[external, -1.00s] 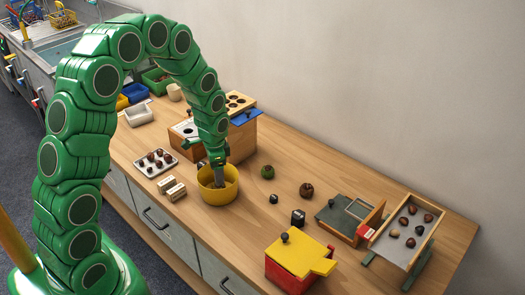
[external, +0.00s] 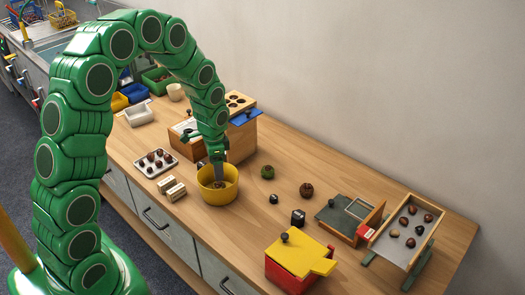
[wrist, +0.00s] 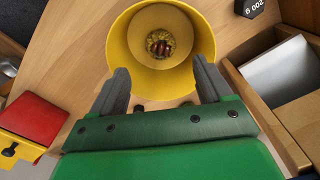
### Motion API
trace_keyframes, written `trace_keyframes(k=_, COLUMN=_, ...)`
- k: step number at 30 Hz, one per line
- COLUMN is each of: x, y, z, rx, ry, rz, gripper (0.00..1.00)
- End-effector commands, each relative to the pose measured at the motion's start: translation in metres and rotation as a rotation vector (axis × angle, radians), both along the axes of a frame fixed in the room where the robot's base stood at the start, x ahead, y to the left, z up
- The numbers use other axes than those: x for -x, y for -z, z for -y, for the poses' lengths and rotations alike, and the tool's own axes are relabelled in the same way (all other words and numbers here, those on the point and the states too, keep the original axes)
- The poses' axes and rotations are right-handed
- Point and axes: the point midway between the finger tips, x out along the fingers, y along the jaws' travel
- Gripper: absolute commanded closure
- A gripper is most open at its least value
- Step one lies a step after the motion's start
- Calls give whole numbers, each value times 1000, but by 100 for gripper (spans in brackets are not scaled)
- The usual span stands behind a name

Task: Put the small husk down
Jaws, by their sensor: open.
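The small husk (wrist: 160,44) lies at the bottom of the yellow bowl (wrist: 195,22) in the wrist view. It looks like an open, yellowish-brown husk with reddish-brown chestnuts inside. In the external view the yellow bowl (external: 217,191) stands on the wooden counter, and the husk (external: 217,184) shows partly within its rim. My gripper (wrist: 162,80) is open and empty, its two grey fingers apart near the bowl's rim. In the external view my gripper (external: 220,172) points down over the bowl, at its back edge.
Two pale blocks (external: 172,189) and a tray of chestnuts (external: 156,162) stand left of the bowl. A wooden box (external: 235,140) is behind it. A green husk (external: 267,172), a brown husk (external: 306,190) and small dark weights (external: 298,217) lie to the right. Counter between them is clear.

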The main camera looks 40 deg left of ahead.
Motion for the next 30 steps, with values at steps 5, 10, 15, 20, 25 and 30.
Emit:
trace_keyframes(k=5, x=-2, y=-22, z=0, rx=-1, ry=0, rz=8, gripper=21)
trace_keyframes(k=10, x=-1, y=-40, z=0, rx=0, ry=0, rz=4, gripper=21)
trace_keyframes(k=15, x=-1, y=-45, z=0, rx=-1, ry=0, rz=3, gripper=21)
trace_keyframes(k=20, x=-1, y=-45, z=0, rx=-1, ry=0, rz=3, gripper=21)
trace_keyframes(k=25, x=-1, y=-45, z=0, rx=-1, ry=0, rz=3, gripper=21)
trace_keyframes(k=30, x=6, y=-56, z=5, rx=0, ry=-11, rz=1, gripper=21)
